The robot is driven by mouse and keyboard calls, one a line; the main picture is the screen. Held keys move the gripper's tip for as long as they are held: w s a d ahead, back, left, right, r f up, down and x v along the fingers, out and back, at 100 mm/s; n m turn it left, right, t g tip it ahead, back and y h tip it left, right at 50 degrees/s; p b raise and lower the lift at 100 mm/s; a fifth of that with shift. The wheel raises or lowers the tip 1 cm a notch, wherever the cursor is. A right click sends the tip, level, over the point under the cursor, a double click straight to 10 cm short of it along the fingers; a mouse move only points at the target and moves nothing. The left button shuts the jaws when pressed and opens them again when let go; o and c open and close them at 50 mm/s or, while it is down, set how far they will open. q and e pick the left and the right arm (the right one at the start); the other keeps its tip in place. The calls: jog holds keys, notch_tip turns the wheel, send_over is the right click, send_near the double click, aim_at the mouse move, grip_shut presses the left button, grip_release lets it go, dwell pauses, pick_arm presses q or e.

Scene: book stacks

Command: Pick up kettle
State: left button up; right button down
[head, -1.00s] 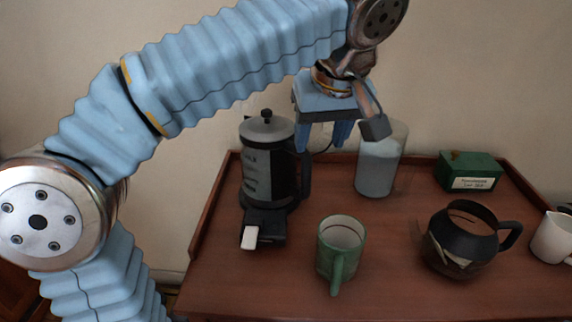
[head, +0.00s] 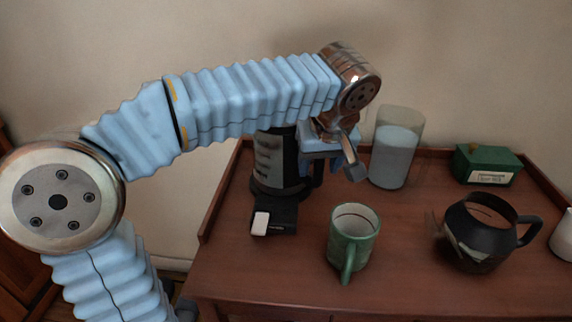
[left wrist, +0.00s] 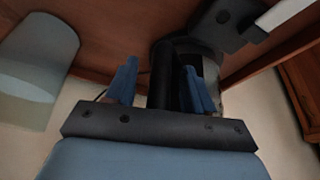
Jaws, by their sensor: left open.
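The kettle (head: 275,165), black with a grey side panel, stands upright on its black base (head: 276,215) at the table's back left. My left arm hides its lid and top. My left gripper (head: 322,162) is low at the kettle's right side, by its handle, its fingers partly hidden in the head view. In the left wrist view the two blue fingers of the gripper (left wrist: 160,68) are apart, with the black kettle handle (left wrist: 163,82) showing between them; I cannot tell whether they touch it. My right gripper is not in view.
A glass jar (head: 396,148) stands close right of the gripper. A green mug (head: 352,238) is in front. A black coffee pot (head: 478,235), a green box (head: 487,165) and a white mug (head: 563,237) are to the right. The table (head: 235,270) has raised rims.

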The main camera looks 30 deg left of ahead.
pick_arm(q)
jog(key=shift+c, duration=0.5)
grip_shut()
jog(key=shift+r, duration=0.15)
dwell(0.7)
